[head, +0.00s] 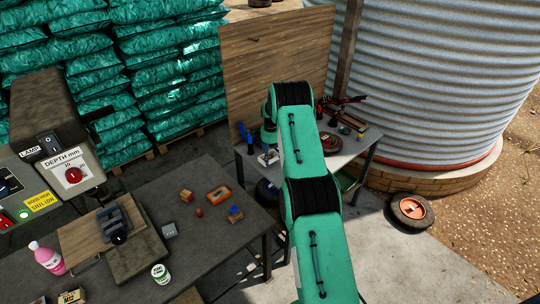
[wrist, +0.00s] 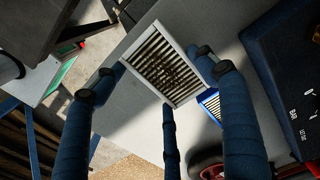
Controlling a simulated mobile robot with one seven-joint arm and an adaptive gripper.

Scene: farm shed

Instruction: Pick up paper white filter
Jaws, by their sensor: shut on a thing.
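The paper white filter (wrist: 165,62), a white frame with pleated, dirt-marked slats, sits between the blue fingers of my gripper (wrist: 163,78) in the wrist view. The fingers are closed at its left and right edges, and a third finger is below it. In the head view a small pale piece of the filter (head: 268,157) shows beside my arm, above the grey table (head: 348,152). The arm hides most of the gripper there. I cannot tell how far the filter is from the tabletop.
A blue-framed filter (wrist: 212,104) lies just right of the white one. A red round part (head: 330,143) and tools lie on the grey table. A wooden panel (head: 270,65) and a corrugated tank (head: 440,70) stand behind. The dark workbench (head: 215,245) is at left.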

